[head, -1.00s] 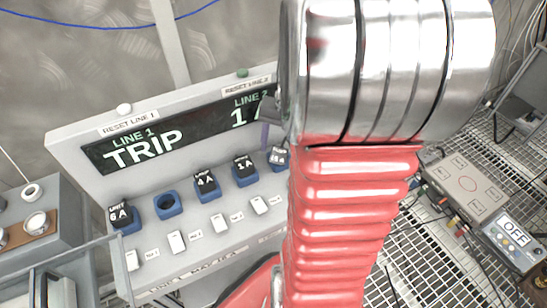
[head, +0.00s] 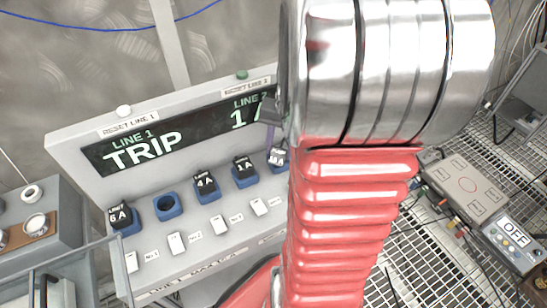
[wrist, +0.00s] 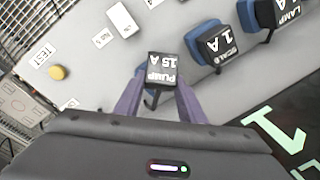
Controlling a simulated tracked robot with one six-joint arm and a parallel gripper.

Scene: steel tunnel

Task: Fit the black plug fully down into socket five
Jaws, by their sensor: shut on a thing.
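The black plug (wrist: 161,70), with a white label reading PUMP 15 A, is held between the two purple fingers of my gripper (wrist: 158,92) in the wrist view. In the head view the plug (head: 278,156) is at the right end of the row, at the fifth place, beside my arm. A little blue of a socket (wrist: 140,71) shows beside the plug in the wrist view; the plug hides most of it. I cannot tell how deep the plug sits. My gripper is mostly hidden behind my arm in the head view; a purple finger (head: 270,136) shows.
Plugs marked 6 A (head: 120,216), 4 A (head: 205,183) and 1 A (head: 244,168) stand in blue sockets. The second socket (head: 167,207) is empty. White switches line the front. The display (head: 160,142) reads LINE 1 TRIP. A yellow button (wrist: 58,72) is near TEST.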

